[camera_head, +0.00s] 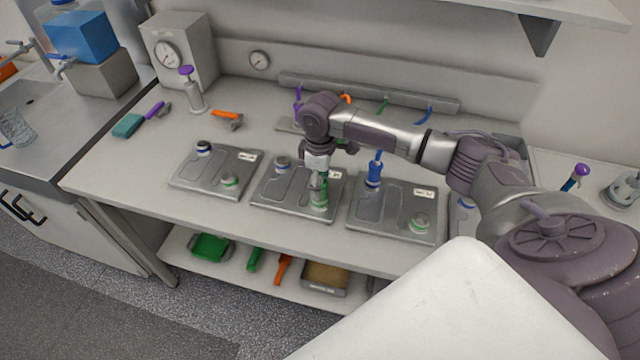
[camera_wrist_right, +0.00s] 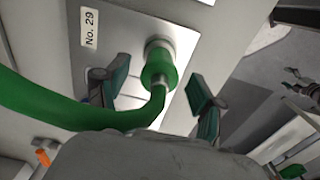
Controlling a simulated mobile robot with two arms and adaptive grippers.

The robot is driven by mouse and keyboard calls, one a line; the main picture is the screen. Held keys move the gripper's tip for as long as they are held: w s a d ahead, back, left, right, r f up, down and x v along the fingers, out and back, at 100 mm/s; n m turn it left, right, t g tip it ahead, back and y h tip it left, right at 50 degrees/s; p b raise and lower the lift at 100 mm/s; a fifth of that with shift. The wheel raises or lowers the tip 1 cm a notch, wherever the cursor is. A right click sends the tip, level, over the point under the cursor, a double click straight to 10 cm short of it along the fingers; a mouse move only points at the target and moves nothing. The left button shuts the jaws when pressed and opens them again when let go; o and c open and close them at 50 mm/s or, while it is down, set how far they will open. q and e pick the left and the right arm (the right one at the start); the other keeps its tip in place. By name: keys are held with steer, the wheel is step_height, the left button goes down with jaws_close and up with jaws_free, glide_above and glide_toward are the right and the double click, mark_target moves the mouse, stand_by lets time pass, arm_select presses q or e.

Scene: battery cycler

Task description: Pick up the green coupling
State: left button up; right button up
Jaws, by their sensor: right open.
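The green coupling (camera_wrist_right: 158,66) sits upright on a port of the metal plate labelled No. 29 (camera_wrist_right: 112,16) in the right wrist view. A thick green hose (camera_wrist_right: 60,108) bends away from it to the left. In the head view the coupling (camera_head: 319,197) shows at the front right of the middle plate, partly hidden by my right gripper (camera_head: 318,172). My right gripper (camera_wrist_right: 158,88) is open in the wrist view, with one green-padded finger on each side of the coupling and hose end. Gaps show beside it. My left gripper is not in view.
A blue coupling (camera_head: 375,170) stands on the right plate (camera_head: 390,214), close to my right gripper. The left plate (camera_head: 196,180) has ports with dark and green rings. A rail (camera_head: 370,96) runs behind.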

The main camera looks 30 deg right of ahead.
steer(key=shift+f, duration=0.7)
jaws_close()
steer(key=shift+r, duration=0.1)
steer(key=shift+w+r+b, duration=0.1)
steer(key=shift+r+b, duration=0.2)
steer(key=shift+r, duration=0.25)
step_height(320, 180, up, 3)
steer(key=shift+f+b, duration=0.2)
steer(key=shift+b, duration=0.35)
steer(key=s+d+r+b, duration=0.3)
steer(key=s+d+r, duration=0.3)
steer(key=s, duration=0.4)
steer(key=shift+d+r, duration=0.25)
steer(key=shift+r, duration=0.35)
